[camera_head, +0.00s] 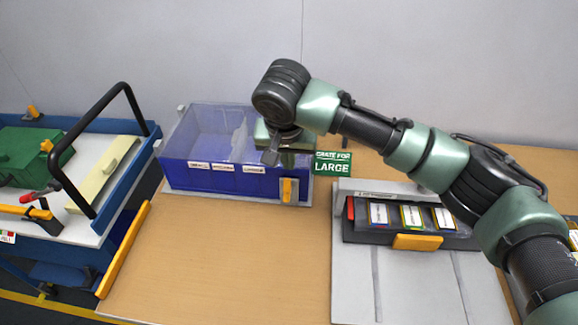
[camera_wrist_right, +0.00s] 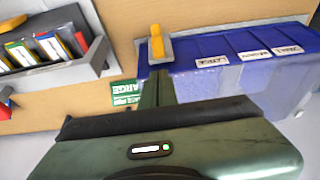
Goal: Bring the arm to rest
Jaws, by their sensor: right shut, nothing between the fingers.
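My right arm (camera_head: 430,160) reaches in from the right, over the table. Its gripper (camera_head: 271,157) is over the right part of a blue crate (camera_head: 225,180) with clear upper walls, near its front wall. The gripper is shut with nothing in it. In the right wrist view its dark fingers (camera_wrist_right: 157,90) point toward the crate's labelled wall (camera_wrist_right: 222,72). Whether the fingers touch the crate I cannot tell. My left gripper is in neither view.
A green sign reading "LARGE" (camera_head: 332,163) stands right of the crate. A dark tray holds several pouch cells (camera_head: 411,216) on a grey plate (camera_head: 400,285). A blue cart (camera_head: 75,255) with a black handle stands left. The table's front middle (camera_head: 235,265) is clear.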

